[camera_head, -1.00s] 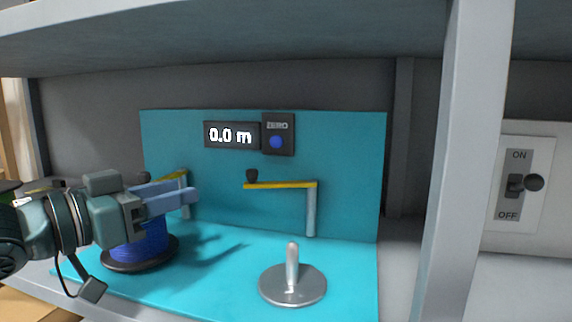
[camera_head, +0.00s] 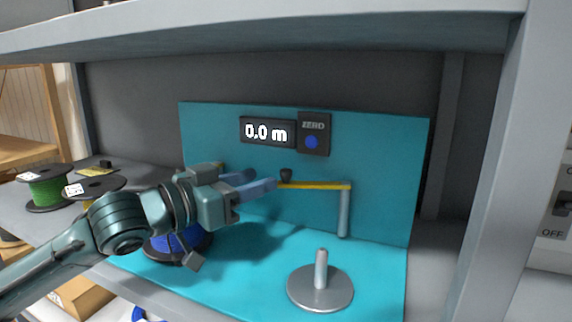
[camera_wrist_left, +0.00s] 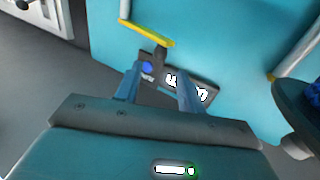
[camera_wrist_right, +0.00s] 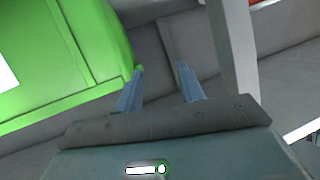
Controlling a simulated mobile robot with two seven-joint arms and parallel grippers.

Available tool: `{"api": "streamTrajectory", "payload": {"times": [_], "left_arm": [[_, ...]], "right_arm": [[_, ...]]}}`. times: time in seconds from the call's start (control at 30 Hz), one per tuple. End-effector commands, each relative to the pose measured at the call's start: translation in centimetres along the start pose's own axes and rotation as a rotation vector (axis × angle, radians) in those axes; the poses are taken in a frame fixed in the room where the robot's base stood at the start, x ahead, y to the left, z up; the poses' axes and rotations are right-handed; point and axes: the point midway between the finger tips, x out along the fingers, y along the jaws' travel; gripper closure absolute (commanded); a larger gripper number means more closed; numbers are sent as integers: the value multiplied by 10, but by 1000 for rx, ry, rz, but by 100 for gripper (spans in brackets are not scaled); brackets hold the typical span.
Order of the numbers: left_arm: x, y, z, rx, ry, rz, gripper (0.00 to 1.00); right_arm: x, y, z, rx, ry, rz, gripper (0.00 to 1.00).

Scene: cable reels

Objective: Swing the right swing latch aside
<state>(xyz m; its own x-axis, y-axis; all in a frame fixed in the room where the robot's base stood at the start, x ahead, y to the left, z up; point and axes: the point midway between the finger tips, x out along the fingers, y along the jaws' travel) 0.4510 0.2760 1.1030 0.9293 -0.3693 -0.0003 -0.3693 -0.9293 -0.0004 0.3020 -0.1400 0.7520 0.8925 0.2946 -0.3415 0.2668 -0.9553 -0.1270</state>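The right swing latch (camera_head: 318,186) is a yellow bar on a grey post (camera_head: 344,214), with a black knob (camera_head: 286,175) at its left end. My left gripper (camera_head: 262,180) is open, its fingertips just left of the knob in the head view. In the left wrist view, the yellow bar (camera_wrist_left: 147,33) lies ahead, and the black knob (camera_wrist_left: 160,54) shows between the spread fingertips (camera_wrist_left: 160,68), apparently just beyond them. Contact cannot be told. My right gripper (camera_wrist_right: 160,68) is open and empty in its wrist view, and is absent from the head view.
A blue reel (camera_head: 182,243) sits under my left arm. A bare metal spindle (camera_head: 320,285) stands right on the teal base. A display (camera_head: 267,131) and a ZERO button box (camera_head: 314,134) are on the back panel. A green box (camera_wrist_right: 60,55) is near my right gripper.

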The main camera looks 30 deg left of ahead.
Motion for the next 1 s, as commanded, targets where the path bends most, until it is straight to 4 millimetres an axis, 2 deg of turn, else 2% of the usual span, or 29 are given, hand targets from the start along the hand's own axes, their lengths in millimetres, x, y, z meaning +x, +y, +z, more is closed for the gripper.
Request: {"api": "streamTrajectory", "payload": {"times": [0.2,0.6,0.8,1.0], "left_arm": [[19,0,-4,-1,4,1,61],[63,0,-2,-4,3,0,61],[74,1,-1,-1,1,1,61],[75,1,0,0,0,1,61]], "right_arm": [[1,-2,-4,9,-19,-7,62],[9,-9,2,23,-71,-22,62],[10,-10,4,27,-81,-26,62],[12,-9,5,26,-83,-25,62]]}}
